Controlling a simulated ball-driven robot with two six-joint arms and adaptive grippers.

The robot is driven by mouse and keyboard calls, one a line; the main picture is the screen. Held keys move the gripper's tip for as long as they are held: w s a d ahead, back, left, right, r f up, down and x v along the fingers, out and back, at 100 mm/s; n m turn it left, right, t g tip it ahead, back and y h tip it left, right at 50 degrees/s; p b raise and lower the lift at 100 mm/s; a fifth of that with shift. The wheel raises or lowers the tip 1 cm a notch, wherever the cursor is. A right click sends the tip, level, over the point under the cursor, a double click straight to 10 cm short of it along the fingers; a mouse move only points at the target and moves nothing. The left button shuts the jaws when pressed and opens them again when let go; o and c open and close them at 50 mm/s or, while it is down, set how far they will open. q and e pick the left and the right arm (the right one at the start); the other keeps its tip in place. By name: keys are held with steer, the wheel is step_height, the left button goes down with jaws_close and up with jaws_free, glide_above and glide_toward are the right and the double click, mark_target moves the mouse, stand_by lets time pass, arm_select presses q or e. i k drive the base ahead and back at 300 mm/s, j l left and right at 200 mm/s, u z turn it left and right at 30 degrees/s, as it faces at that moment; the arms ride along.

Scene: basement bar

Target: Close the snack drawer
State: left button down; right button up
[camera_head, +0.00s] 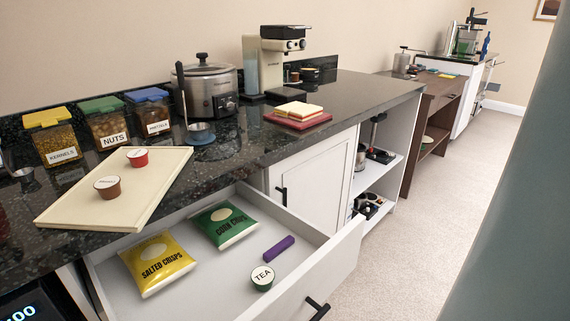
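The snack drawer (212,278) is white and stands pulled out below the dark speckled counter. Its front panel carries a black bar handle (317,308). Inside lie a yellow bag of salted crisps (158,264), a green bag of corn chips (224,226), a purple bar (279,248) and a round tea tin (263,278) with a green side. All of them sit low inside the drawer. Neither of my grippers is in view.
The counter (225,158) above holds a cutting board (150,188) with two small capsules, labelled jars, a slow cooker (209,88) and a coffee machine (284,58). A closed white cabinet door (315,180) is beside the drawer. Carpet (420,220) to the right is clear.

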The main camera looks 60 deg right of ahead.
mark_target(222, 287)
steer(key=l+z, duration=0.1)
steer(key=z, duration=0.35)
steer(key=k+l+z, duration=0.1)
steer(key=z, duration=0.4)
steer(key=l+z, duration=0.1)
steer(key=z, duration=0.35)
